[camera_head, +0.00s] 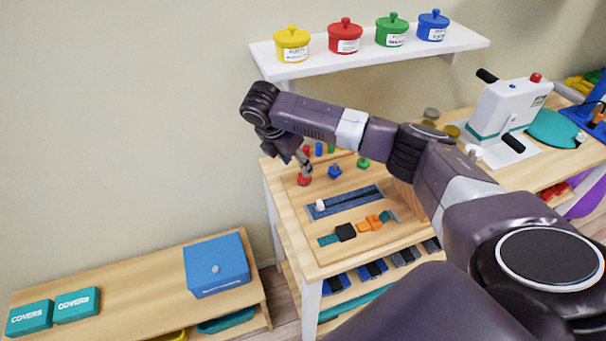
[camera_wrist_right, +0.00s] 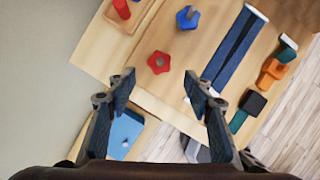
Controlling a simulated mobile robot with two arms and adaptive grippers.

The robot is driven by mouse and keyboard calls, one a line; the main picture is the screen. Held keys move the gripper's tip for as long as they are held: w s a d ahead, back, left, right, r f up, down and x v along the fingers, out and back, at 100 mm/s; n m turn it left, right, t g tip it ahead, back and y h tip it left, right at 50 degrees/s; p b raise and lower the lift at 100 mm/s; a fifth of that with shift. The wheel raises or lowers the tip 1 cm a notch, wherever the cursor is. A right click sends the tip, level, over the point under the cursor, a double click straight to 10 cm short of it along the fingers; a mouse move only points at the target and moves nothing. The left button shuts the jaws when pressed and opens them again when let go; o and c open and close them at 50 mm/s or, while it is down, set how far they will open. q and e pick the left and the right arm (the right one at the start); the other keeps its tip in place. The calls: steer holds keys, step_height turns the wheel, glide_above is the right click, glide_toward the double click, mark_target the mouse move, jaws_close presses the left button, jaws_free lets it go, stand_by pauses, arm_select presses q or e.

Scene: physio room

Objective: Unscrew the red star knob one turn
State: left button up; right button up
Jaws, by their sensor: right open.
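The red star knob (camera_head: 304,180) sits on a wooden board at the left end of the table. In the right wrist view the red star knob (camera_wrist_right: 158,62) lies just beyond and between the fingertips, with a pale stud tip at its centre. My right gripper (camera_head: 300,163) points down close above the knob. In the right wrist view my right gripper (camera_wrist_right: 159,80) is open, with nothing between its fingers. I cannot tell from these frames whether a finger touches the knob. My left gripper is not in view.
A blue star knob (camera_head: 334,171) and a green knob (camera_head: 363,162) stand to the right of the red one. A blue strap (camera_head: 343,202) and an orange clip (camera_head: 374,221) lie in front. A white shelf (camera_head: 370,55) with lidded pots hangs above.

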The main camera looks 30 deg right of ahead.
mark_target(304, 177)
steer(key=p+x, duration=0.1)
steer(key=x, duration=0.6)
steer(key=shift+d+f, duration=0.15)
steer(key=shift+f, duration=0.05)
steer(key=shift+c, duration=0.6)
steer(key=c, duration=1)
